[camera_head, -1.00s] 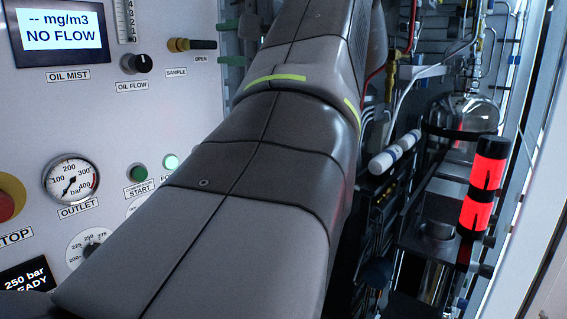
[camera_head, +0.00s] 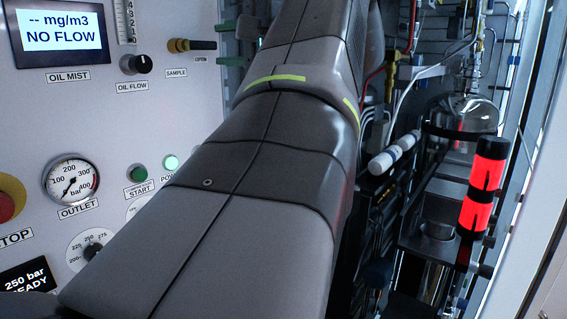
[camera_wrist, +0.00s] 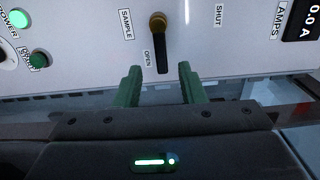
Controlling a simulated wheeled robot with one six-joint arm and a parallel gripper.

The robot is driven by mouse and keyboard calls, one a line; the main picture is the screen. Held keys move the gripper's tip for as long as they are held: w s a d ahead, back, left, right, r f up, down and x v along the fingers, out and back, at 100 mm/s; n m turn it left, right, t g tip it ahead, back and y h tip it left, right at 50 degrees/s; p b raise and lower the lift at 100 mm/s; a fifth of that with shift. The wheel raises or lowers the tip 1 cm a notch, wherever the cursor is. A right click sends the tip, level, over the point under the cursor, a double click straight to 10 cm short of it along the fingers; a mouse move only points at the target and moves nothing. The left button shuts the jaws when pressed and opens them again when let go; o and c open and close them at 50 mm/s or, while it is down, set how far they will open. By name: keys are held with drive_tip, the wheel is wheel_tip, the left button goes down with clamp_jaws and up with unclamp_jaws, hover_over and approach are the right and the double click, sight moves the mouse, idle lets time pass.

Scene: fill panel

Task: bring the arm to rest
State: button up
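My arm (camera_head: 255,185) stretches across the middle of the head view toward the white panel. My gripper has two green fingers spread apart with nothing between them, as the wrist view (camera_wrist: 160,84) shows; the finger ends also show in the head view (camera_head: 229,43). The sample valve (camera_head: 192,45) has a brass body and a black lever on the panel. In the wrist view its lever (camera_wrist: 162,60) points at the OPEN label. The fingers are just short of the lever's end, one to each side, and look apart from it.
The display (camera_head: 62,33) reads "-- mg/m3 NO FLOW". The oil flow knob (camera_head: 136,64), outlet gauge (camera_head: 71,180), green start button (camera_head: 138,173) and red stop button (camera_head: 6,206) are on the panel. Right of my arm are pipes, a clear dome (camera_head: 462,117) and a red-lit cylinder (camera_head: 483,188).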

sight(205, 45)
drive_tip(key=shift+b+v, duration=0.95)
drive_tip(key=shift+v, duration=3.25)
drive_tip(key=shift+p+x, duration=2.05)
drive_tip(key=shift+x, duration=5.1)
drive_tip(key=shift+w+a+n+b, duration=0.15)
drive_tip(key=shift+n+b, duration=0.15)
drive_tip(key=shift+r+n+b, duration=0.1)
drive_tip(key=shift+n+b, duration=0.2)
drive_tip(key=shift+n, duration=0.2)
drive_tip(key=b+v, duration=0.1)
drive_tip(key=v, duration=0.5)
drive_tip(key=shift+d+b, duration=0.2)
drive_tip(key=shift+b, duration=0.1)
drive_tip(key=shift+r, duration=0.15)
